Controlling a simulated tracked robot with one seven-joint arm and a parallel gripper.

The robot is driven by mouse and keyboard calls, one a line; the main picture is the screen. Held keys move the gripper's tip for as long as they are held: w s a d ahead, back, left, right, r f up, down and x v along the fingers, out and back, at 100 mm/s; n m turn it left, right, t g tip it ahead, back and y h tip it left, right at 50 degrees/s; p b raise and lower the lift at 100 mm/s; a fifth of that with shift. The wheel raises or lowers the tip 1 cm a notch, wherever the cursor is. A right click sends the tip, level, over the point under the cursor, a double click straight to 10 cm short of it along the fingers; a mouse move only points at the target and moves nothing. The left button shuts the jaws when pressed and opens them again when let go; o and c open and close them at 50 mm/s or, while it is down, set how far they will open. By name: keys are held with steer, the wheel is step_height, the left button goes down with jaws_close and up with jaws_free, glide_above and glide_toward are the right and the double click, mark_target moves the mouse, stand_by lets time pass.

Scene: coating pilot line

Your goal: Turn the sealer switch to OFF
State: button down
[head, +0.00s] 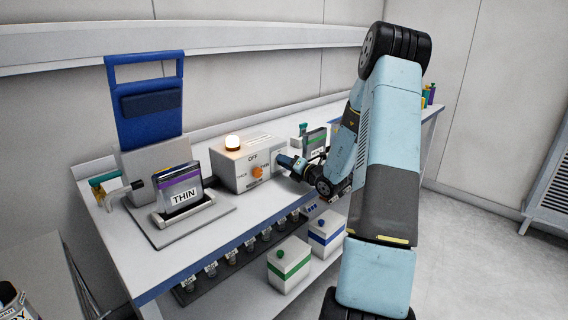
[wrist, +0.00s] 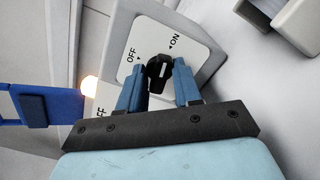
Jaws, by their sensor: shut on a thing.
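The sealer box (head: 232,174) stands on the bench, a pale box with a lit amber lamp (head: 232,142) on top. In the wrist view, its side has a white plate (wrist: 190,58) marked OFF at left and ON at right. A black switch knob (wrist: 158,72) with a white mark sits in the middle of the plate. My gripper (wrist: 158,80) is shut on this knob, one blue finger on each side. The white mark points roughly between the two labels; its exact angle is hard to tell. In the head view, my gripper (head: 284,161) is at the box's right side and hides the knob.
An orange selector (head: 257,171) is on the box's front, under another OFF label. A pouch marked THIN (head: 182,190) stands in a holder at left, before a blue-backed stand (head: 147,105). Another pouch (head: 316,139) stands behind my gripper. White boxes (head: 289,265) sit on the lower shelf.

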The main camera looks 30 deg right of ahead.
steer(key=n, duration=0.4)
steer(key=shift+d+f, duration=0.1)
steer(key=shift+f, duration=0.05)
steer(key=n, duration=0.3)
steer(key=shift+n, duration=0.4)
steer(key=shift+s, duration=0.1)
steer(key=n, duration=0.6)
steer(key=c, duration=0.7)
jaws_free()
steer(key=shift+v, duration=2.95)
